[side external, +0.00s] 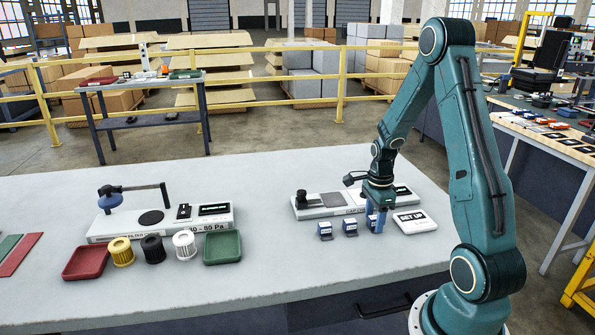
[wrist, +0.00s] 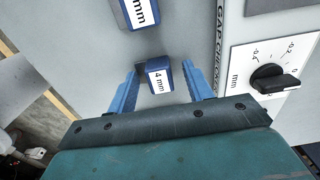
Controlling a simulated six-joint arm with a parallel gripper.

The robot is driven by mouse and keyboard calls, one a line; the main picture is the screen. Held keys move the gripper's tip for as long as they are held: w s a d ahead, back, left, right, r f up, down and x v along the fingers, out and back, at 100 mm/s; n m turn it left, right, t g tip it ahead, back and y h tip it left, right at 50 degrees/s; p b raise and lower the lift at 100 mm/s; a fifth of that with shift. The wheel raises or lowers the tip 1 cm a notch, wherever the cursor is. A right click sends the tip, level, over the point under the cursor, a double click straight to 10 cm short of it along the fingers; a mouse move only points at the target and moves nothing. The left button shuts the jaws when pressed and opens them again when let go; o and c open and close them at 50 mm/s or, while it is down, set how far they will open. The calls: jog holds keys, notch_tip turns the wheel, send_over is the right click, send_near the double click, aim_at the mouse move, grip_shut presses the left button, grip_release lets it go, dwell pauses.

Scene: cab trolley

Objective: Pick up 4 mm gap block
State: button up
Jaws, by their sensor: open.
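The 4 mm gap block (wrist: 160,77) is a small blue block with a white face reading "4 mm". In the wrist view it sits between the two blue fingers of my gripper (wrist: 161,70), with a visible gap on each side. My gripper is open and points down over the table. In the side view my gripper (side external: 377,217) is at the right end of a row of small blue-and-white blocks. The block there (side external: 370,221) is partly hidden by the fingers. Another block (wrist: 139,13) marked "mm" lies ahead of it in the wrist view, its number cut off.
Two more blocks (side external: 325,231) (side external: 349,227) stand to the left. A gauge device (side external: 330,209) lies behind, with a dial (wrist: 275,83) close on the right in the wrist view. Open table lies in front.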

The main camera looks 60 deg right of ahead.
aim_at(375, 217)
jog(key=c, duration=1.1)
jog(key=shift+r, duration=0.2)
notch_tip(375, 217, up, 20)
jog(key=shift+f, duration=0.15)
dwell(0.4)
